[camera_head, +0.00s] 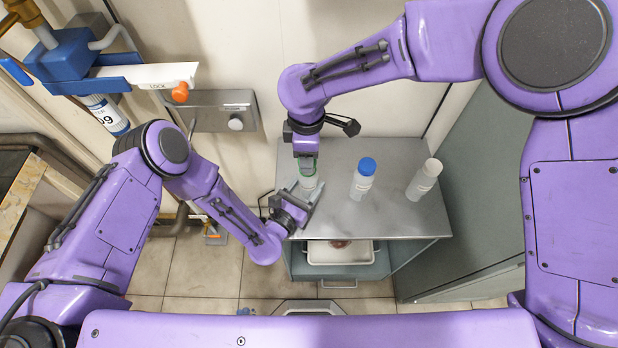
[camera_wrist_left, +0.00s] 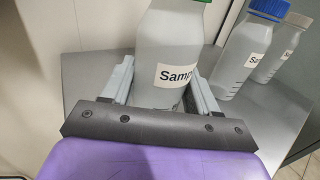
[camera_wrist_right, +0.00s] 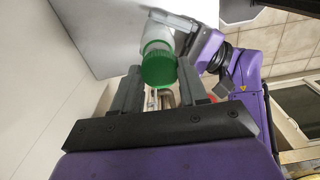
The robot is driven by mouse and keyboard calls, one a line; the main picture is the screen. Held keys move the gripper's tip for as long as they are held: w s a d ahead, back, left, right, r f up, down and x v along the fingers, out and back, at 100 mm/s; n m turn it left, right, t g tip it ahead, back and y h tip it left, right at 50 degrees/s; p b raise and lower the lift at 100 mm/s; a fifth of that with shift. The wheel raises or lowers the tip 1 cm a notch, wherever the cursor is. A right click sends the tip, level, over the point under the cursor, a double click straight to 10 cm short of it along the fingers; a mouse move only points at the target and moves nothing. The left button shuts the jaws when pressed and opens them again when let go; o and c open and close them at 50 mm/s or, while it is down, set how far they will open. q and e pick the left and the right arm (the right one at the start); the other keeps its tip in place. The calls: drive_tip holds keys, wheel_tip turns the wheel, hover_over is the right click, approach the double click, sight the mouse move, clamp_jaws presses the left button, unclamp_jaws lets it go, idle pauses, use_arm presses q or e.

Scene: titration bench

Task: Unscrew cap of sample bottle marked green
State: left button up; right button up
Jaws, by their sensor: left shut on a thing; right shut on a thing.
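The sample bottle with the green cap (camera_head: 308,182) stands at the left of the grey cabinet top. In the left wrist view the white bottle (camera_wrist_left: 172,45) carries a "Samp…" label, and a sliver of green shows at the top edge. My left gripper (camera_head: 302,200) is shut on the bottle's body from the front left. My right gripper (camera_head: 307,164) reaches down from above and is shut on the green cap (camera_wrist_right: 158,68). In the right wrist view the cap lies between the fingers, against the bottle top; whether it is loosened I cannot tell.
A blue-capped bottle (camera_head: 363,179) and a white-capped bottle (camera_head: 424,178) stand to the right on the cabinet top (camera_head: 390,222). A white tray (camera_head: 325,256) sits on the shelf below.

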drive_tip(key=shift+r, duration=2.4)
use_arm(q)
drive_tip(key=o, duration=1.4)
drive_tip(key=shift+c, duration=0.2)
use_arm(e)
drive_tip(key=shift+f, duration=0.1)
use_arm(q)
drive_tip(key=b+v, duration=0.2)
drive_tip(key=v, duration=0.3)
drive_tip(key=b+v, duration=0.2)
drive_tip(key=v, duration=0.4)
drive_tip(key=shift+s+a+f+b, duration=0.2)
drive_tip(key=shift+a+f+b, duration=0.05)
drive_tip(key=shift+b, duration=0.05)
use_arm(e)
wheel_tip(320, 180, down, 4)
drive_tip(key=shift+a+f, duration=0.1)
drive_tip(key=shift+f, duration=0.15)
use_arm(q)
drive_tip(key=shift+s+a+r, duration=0.15)
drive_tip(key=shift+s, duration=0.1)
